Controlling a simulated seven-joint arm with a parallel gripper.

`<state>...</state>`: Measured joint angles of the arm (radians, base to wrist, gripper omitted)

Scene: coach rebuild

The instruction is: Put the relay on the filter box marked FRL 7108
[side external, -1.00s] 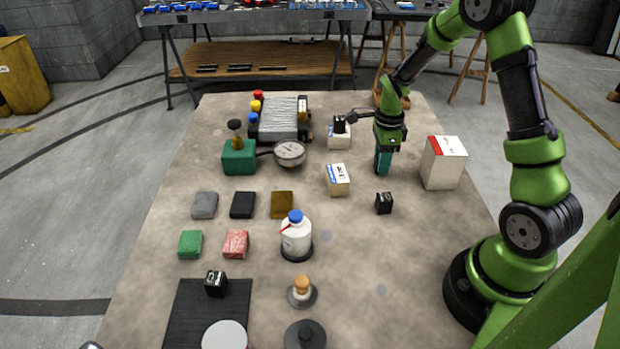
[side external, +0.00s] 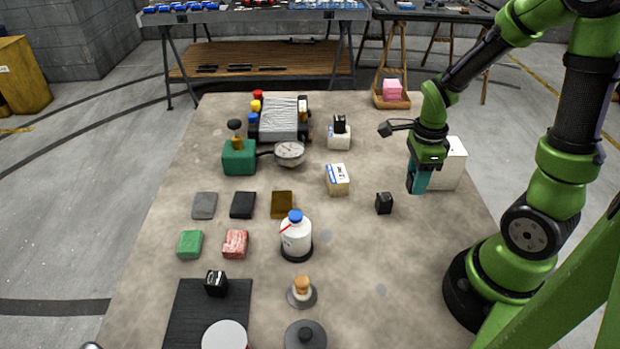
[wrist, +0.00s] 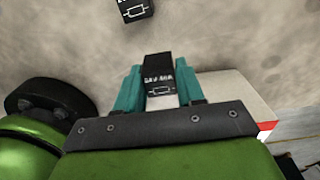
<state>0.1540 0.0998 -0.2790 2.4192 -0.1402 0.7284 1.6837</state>
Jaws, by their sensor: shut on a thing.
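My gripper (side external: 417,190) has teal fingers and is over the right of the table, in front of the large white box. In the wrist view, the fingers (wrist: 160,88) are shut on a black relay (wrist: 157,70) with white lettering that looks like 24V 40A. The side view hides this relay. Another black relay (side external: 384,203) stands on the table left of my gripper; a black relay also shows in the wrist view (wrist: 133,10). A small white box with a blue label (side external: 337,182) has a bare top. A similar box (side external: 339,142) behind it carries a black relay (side external: 339,123). Their markings are unreadable.
A large white box (side external: 452,165) stands close behind my gripper. The table's right front is clear.

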